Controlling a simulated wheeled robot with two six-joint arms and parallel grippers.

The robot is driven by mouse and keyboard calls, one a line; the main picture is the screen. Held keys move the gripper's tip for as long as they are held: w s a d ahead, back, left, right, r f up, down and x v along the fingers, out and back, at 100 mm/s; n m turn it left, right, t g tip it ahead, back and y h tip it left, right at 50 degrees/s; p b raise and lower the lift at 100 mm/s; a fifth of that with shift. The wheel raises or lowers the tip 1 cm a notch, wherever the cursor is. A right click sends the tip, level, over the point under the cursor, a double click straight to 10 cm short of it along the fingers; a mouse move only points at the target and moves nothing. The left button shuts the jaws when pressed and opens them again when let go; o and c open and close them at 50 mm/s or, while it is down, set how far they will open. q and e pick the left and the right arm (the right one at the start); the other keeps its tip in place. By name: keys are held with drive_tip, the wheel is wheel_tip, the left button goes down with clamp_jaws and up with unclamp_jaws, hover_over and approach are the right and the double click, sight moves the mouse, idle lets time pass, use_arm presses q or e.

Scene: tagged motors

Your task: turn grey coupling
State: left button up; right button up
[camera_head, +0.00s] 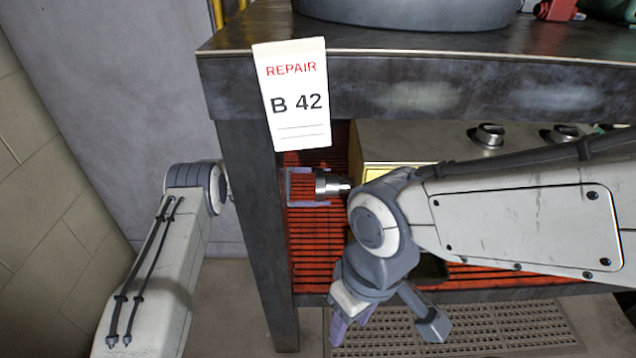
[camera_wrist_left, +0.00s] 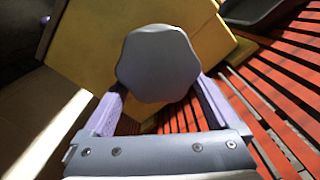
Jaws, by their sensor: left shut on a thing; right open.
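The grey coupling (camera_head: 328,186) is a short metal piece at the left side of a yellow box, in the open bay under the worktop. In the left wrist view the coupling (camera_wrist_left: 158,62) is a round, lobed grey face in front of the yellow box. My left gripper (camera_head: 313,187) reaches in behind the table leg and is shut on the coupling, with a pale purple finger on either side of it. My right gripper (camera_head: 388,326) is open and empty, low in front of the bay. My right forearm hides part of the box.
The yellow box (camera_head: 400,143) has dark knobs and stands over a red slatted shelf (camera_head: 310,245). The dark table leg (camera_head: 255,230) is close to my left arm. A white "REPAIR B 42" tag (camera_head: 297,95) hangs from the worktop (camera_head: 450,88). A perforated floor plate (camera_head: 480,330) lies below.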

use_arm(q)
drive_tip(key=n, duration=0.2)
drive_tip(key=s+n+p, duration=0.1)
drive_tip(key=n, duration=0.1)
drive_tip(key=shift+s+d+f, duration=0.1)
drive_tip(key=shift+d+f, duration=0.05)
drive_tip(key=shift+d, duration=0.05)
drive_tip(key=shift+s+n+p, duration=0.2)
drive_tip(key=shift+n+p, duration=0.15)
drive_tip(key=shift+n, duration=1.45)
drive_tip(key=o, duration=1)
drive_tip(key=shift+a, duration=0.15)
drive_tip(key=a+p, duration=0.1)
drive_tip(key=a, duration=0.9)
drive_tip(key=shift+p, duration=0.4)
